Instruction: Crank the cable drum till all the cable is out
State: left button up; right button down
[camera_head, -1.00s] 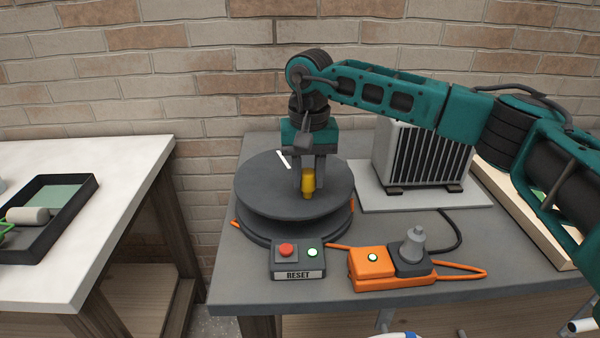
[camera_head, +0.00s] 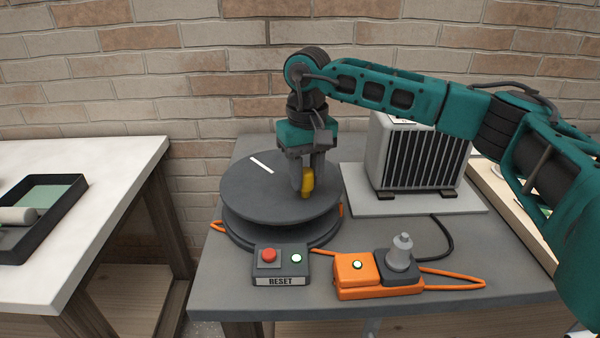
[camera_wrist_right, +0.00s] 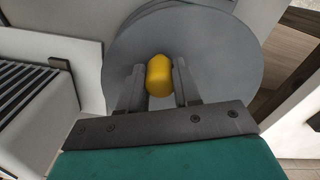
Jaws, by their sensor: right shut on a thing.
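The dark grey cable drum (camera_head: 245,190) lies flat on the grey bench, with a white stripe (camera_head: 261,165) on its top disc. A yellow crank handle (camera_head: 307,182) stands near the disc's right front. My right gripper (camera_head: 307,188) points down and is shut on this handle; the right wrist view shows the handle (camera_wrist_right: 159,76) between the two fingers. Orange cable (camera_head: 216,227) shows at the drum's left edge, and more cable (camera_head: 455,277) loops by the orange socket block (camera_head: 352,268). Most of the drum's core is hidden under the disc. My left gripper is out of view.
A reset box (camera_head: 281,265) with a red button and a lit green lamp stands in front of the drum. A grey plug (camera_head: 400,255) sits in the socket block. A finned heater (camera_head: 420,155) stands to the right. A white table (camera_head: 90,220) is at left.

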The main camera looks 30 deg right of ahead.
jog(key=shift+s+f, duration=0.2)
jog(key=c, duration=1.2)
grip_release()
jog(key=o, duration=0.4)
jog(key=shift+r, duration=0.15)
jog(key=shift+w, duration=0.1)
jog(key=shift+r, duration=0.15)
jog(key=shift+r, duration=0.25)
notch_tip(320, 180, up, 12)
jog(key=shift+r, duration=0.1)
